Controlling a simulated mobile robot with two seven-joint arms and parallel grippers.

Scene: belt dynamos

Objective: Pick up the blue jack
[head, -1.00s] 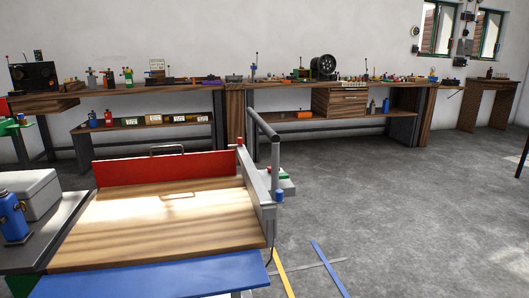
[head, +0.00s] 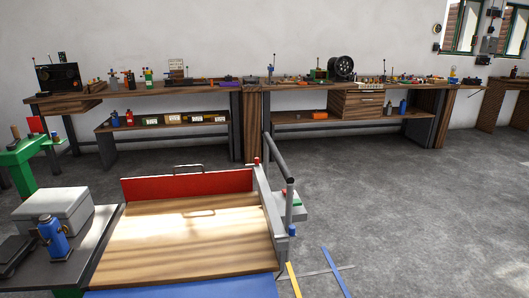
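A blue bottle-shaped object (head: 54,238), which looks like the blue jack, stands upright on the dark bench top (head: 100,222) at the lower left. It has a dark base and a small metal part at its top. It stands in front of a light grey box (head: 72,208). Neither of my grippers shows in the head view.
A wooden cart or table (head: 190,235) with a red back panel (head: 188,184) stands just right of the bench top. A green machine (head: 22,168) stands behind left. Long workbenches (head: 170,95) with tools line the far wall. Grey floor (head: 400,210) at the right is mostly clear.

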